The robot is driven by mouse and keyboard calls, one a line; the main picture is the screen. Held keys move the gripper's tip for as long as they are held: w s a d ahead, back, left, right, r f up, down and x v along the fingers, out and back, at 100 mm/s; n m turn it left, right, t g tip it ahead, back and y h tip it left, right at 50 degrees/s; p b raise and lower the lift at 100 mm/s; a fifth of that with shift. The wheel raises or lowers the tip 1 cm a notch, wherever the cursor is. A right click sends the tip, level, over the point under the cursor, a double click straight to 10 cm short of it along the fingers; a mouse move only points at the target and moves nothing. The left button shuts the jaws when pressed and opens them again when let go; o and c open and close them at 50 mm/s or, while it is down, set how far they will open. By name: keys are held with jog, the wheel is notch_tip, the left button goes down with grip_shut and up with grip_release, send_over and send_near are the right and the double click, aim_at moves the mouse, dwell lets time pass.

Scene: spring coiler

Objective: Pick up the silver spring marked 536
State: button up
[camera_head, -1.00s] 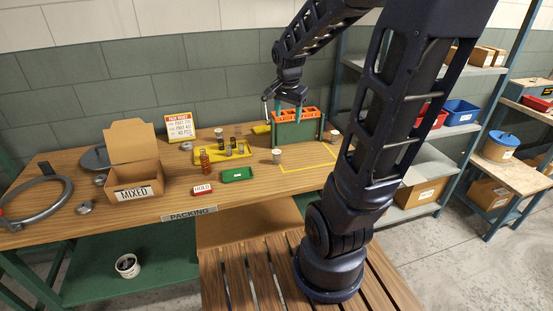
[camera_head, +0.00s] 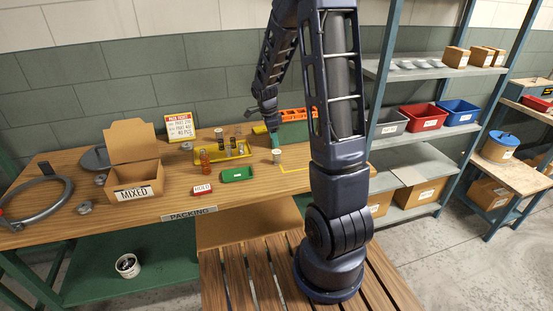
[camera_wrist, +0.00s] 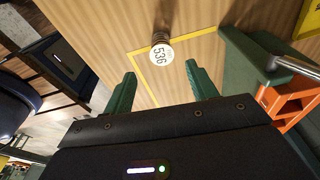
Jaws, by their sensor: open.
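The spring marked 536 (camera_wrist: 160,50) stands on the wooden bench, with its round white tag facing up in the wrist view. In the head view a small spring with a pale top (camera_head: 277,156) stands by the yellow outline, just in front of my gripper (camera_head: 275,141). In the wrist view my gripper (camera_wrist: 163,88) is open and empty. Its two green fingers are apart, and the spring appears beyond their tips, roughly in line with the gap.
An orange-topped green rack (camera_wrist: 289,100) is close on the right in the wrist view. A yellow tray (camera_head: 222,153) with several springs, a green tray (camera_head: 237,175) and a red HOLD label (camera_head: 202,189) lie left of the gripper. The MIXED box (camera_head: 134,182) stands farther left.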

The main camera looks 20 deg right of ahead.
aim_at(276, 152)
jog(key=shift+w+d+f, duration=0.1)
jog(key=shift+d+f, duration=0.15)
jog(key=shift+f, duration=1.5)
jog(key=shift+s+d+f, duration=0.1)
jog(key=shift+d+f, duration=0.2)
jog(key=shift+f, duration=1.45)
jog(key=shift+w+d+f, duration=0.1)
jog(key=shift+d+f, duration=0.15)
jog(key=shift+f, duration=1.5)
jog(key=c, duration=1.1)
